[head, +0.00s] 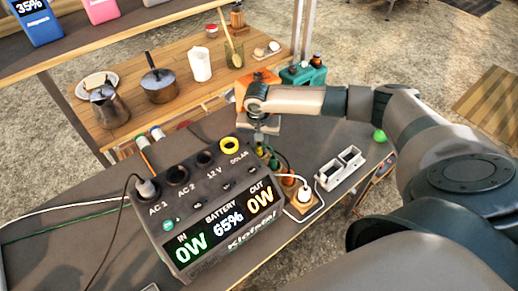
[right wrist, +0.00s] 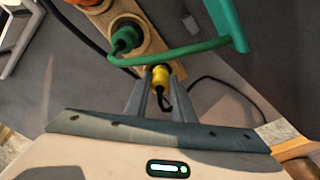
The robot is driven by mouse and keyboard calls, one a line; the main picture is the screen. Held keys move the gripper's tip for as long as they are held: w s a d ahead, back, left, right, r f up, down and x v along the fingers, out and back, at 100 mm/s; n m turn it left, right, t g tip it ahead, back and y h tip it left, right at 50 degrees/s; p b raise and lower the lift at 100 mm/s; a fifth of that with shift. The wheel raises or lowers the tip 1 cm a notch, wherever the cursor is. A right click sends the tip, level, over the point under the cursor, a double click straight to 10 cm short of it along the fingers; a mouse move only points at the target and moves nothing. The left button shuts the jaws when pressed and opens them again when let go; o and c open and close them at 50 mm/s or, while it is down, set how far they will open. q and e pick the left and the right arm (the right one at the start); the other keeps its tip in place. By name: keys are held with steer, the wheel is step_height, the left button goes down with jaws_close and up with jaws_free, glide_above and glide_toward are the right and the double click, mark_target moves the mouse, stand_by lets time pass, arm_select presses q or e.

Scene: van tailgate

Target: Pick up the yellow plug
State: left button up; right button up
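The yellow plug (right wrist: 161,76) shows in the right wrist view at the end of a wooden holder (right wrist: 150,63), with a black cord looping from it. My right gripper (right wrist: 161,84) has one finger on each side of the plug. The gap is about the plug's width, and I cannot tell if the fingers touch it. In the head view my right gripper (head: 264,133) points down just behind the power station (head: 214,205), and the plug is mostly hidden there. The yellow-ringed solar socket (head: 229,145) is on the station's top. My left gripper is not in view.
A green plug (right wrist: 125,38) sits in the holder beside the yellow one, and its green cable (right wrist: 180,52) crosses close to my fingertips. A white plug (head: 304,194) and a grey two-cell holder (head: 340,168) are to the right. A black plug (head: 147,188) stands in AC 1.

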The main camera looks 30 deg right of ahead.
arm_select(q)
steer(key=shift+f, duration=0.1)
arm_select(e)
steer(key=shift+r, duration=0.1)
jaws_close()
